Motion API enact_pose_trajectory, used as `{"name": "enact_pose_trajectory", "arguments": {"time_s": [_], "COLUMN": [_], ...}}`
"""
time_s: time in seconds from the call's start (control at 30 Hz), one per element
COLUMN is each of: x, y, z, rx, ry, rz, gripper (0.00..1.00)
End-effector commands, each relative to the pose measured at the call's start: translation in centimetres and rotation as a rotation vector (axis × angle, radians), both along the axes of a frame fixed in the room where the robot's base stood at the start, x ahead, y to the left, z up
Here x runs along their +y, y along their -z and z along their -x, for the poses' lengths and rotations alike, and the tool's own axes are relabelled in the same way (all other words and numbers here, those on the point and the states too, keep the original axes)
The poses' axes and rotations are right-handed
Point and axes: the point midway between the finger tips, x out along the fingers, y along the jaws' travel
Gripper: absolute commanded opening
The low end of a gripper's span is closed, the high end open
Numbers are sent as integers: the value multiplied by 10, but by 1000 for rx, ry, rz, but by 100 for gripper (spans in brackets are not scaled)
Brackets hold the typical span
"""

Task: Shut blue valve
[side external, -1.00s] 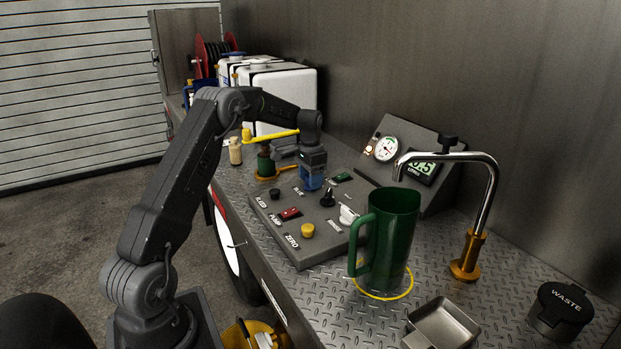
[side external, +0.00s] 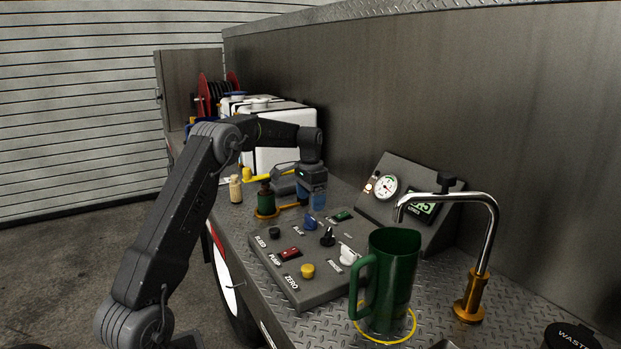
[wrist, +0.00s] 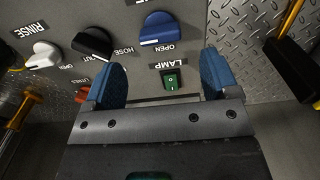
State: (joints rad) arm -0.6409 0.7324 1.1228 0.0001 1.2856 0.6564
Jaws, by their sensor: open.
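The blue valve knob (side external: 310,222) sits on the grey control panel (side external: 322,289), just below my gripper (side external: 318,203) in the side view. In the wrist view the blue knob (wrist: 160,28) lies beyond my fingertips (wrist: 162,70), its long body running roughly left to right. A label reading OPEN stands just below it. I cannot tell which setting it points to. My gripper is open, its two blue finger pads apart with nothing between them. The fingers are clear of the knob.
Beside the blue knob are a black knob (wrist: 92,43), a white rinse knob (wrist: 43,55) and a green lamp switch (wrist: 171,80). A green jug (side external: 393,275) stands under the tap (side external: 486,250). A yellow-handled pump (side external: 266,195) stands behind the panel.

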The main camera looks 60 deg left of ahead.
Motion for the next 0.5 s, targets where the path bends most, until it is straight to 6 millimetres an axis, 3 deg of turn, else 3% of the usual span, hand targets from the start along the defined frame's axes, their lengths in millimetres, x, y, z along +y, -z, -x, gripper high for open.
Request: {"name": "enact_pose_trajectory", "arguments": {"time_s": [0.2, 0.5], "x": [0, 0], "y": [-47, -75], "z": [0, 0], "rx": [-3, 0], "ry": [1, 1], "rz": [-2, 0], "gripper": [81, 81]}}
